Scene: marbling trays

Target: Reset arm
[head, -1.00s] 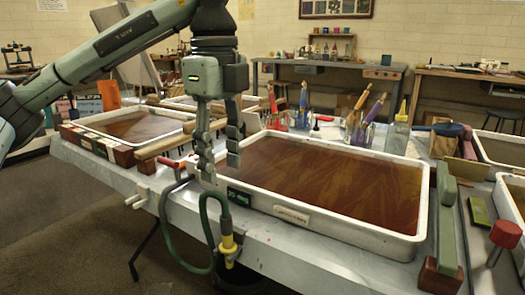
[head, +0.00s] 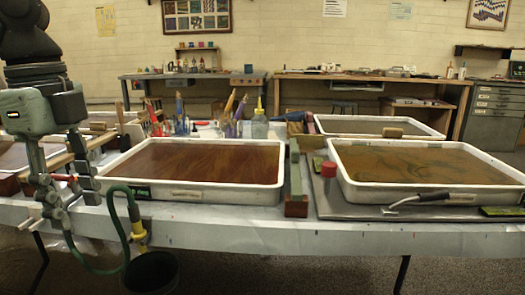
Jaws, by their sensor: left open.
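My left gripper (head: 68,196) hangs at the left of the head view, fingers pointing down. It is open, with nothing seen between its fingers. It is in front of the left end of a white tray of reddish-brown liquid (head: 185,196). A green hose (head: 112,222) with a yellow fitting (head: 138,226) hangs just right of the fingers, over the table's front edge. Whether the fingers touch the hose or table, I cannot tell. My right gripper is not in view.
A second white tray (head: 350,192) with brownish liquid stands at the right, a black-handled tool (head: 445,199) at its front. A green-topped block (head: 296,180) lies between the trays. A dark bucket (head: 152,272) hangs below the front edge. Bottles (head: 258,125) stand behind.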

